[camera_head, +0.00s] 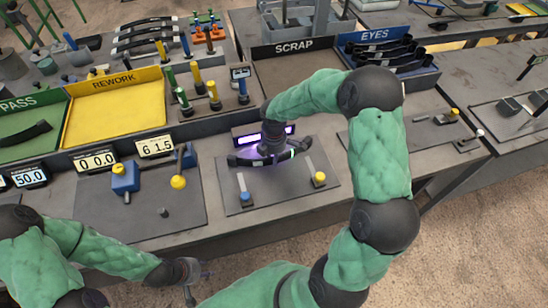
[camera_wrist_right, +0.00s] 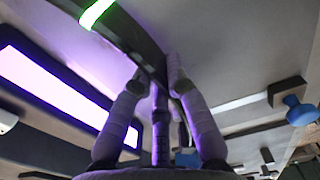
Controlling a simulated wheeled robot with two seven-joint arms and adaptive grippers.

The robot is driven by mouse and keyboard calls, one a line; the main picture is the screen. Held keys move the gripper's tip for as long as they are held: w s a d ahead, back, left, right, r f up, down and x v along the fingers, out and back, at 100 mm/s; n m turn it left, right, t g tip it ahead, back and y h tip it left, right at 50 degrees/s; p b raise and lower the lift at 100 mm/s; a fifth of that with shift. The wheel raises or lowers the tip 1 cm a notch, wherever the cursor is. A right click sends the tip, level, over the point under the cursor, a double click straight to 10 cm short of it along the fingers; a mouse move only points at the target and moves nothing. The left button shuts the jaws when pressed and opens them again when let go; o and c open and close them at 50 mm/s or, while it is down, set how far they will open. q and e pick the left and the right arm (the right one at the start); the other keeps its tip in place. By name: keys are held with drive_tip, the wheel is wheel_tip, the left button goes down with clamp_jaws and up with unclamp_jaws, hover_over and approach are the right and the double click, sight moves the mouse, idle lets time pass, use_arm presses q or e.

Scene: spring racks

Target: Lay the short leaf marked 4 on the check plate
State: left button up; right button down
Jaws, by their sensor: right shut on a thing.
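My right gripper (camera_head: 272,150) is shut on a dark curved leaf (camera_head: 250,160), with its arm reaching over from the right. The leaf has pale bands near its end. In the right wrist view the fingers (camera_wrist_right: 160,85) close on the dark leaf (camera_wrist_right: 128,32), which carries a bright green-white band. No number on it can be read. The leaf is over a grey plate (camera_head: 275,195) by a purple-lit display (camera_head: 250,137); I cannot tell whether it touches anything there. My left gripper (camera_head: 196,280) is at the lower left, fingers apart, holding nothing visible.
The grey plate has blue and yellow knobs on levers. A yellow REWORK tray (camera_head: 115,108) and a green PASS tray (camera_head: 28,140) with a dark leaf are at left. A SCRAP tray (camera_head: 297,75) is behind. Several leaves lie in the blue EYES tray (camera_head: 385,42). Coloured posts stand behind the plate.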

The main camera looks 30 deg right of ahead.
drive_tip(key=shift+w+d+f, duration=0.1)
drive_tip(key=shift+w, duration=0.05)
idle(0.7)
drive_tip(key=c, duration=1.3)
unclamp_jaws()
drive_tip(key=o, duration=0.6)
drive_tip(key=shift+f, duration=0.1)
drive_tip(key=shift+r+p, duration=3.15)
drive_tip(key=shift+r, duration=0.9)
